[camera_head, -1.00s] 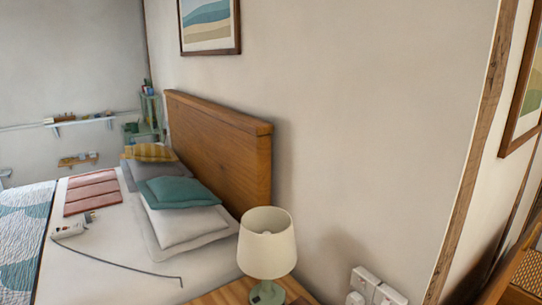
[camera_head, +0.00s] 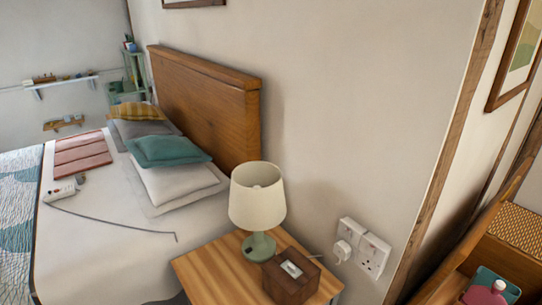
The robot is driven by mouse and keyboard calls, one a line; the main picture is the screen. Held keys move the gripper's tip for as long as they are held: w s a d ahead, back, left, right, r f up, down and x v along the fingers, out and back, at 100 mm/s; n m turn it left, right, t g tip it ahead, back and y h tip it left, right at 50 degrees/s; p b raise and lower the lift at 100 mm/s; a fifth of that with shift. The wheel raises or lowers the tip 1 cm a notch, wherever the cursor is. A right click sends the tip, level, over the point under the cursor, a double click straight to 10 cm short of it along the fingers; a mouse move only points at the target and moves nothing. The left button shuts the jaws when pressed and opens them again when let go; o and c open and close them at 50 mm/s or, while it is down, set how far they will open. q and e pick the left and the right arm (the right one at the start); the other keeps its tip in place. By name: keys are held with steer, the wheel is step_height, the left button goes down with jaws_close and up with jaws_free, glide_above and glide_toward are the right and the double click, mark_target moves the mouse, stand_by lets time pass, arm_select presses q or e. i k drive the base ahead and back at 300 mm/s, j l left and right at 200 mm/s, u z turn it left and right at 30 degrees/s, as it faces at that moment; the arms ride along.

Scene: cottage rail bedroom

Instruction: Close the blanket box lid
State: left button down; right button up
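No piece that I can clearly identify as the blanket box or its lid is in view. At the right edge there is a wooden piece with a woven panel (camera_head: 518,229) and a slanting wooden edge. It is cut off by the frame, and I cannot tell whether it belongs to the blanket box. Neither of my grippers is in view.
A wooden bedside table (camera_head: 215,262) carries a lamp (camera_head: 257,200) and a brown tissue box (camera_head: 291,277). Left of it is a bed with a wooden headboard (camera_head: 205,100) and several pillows. Wall sockets (camera_head: 362,248) are behind.

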mark_target(460, 252)
steer(key=z, duration=1.55)
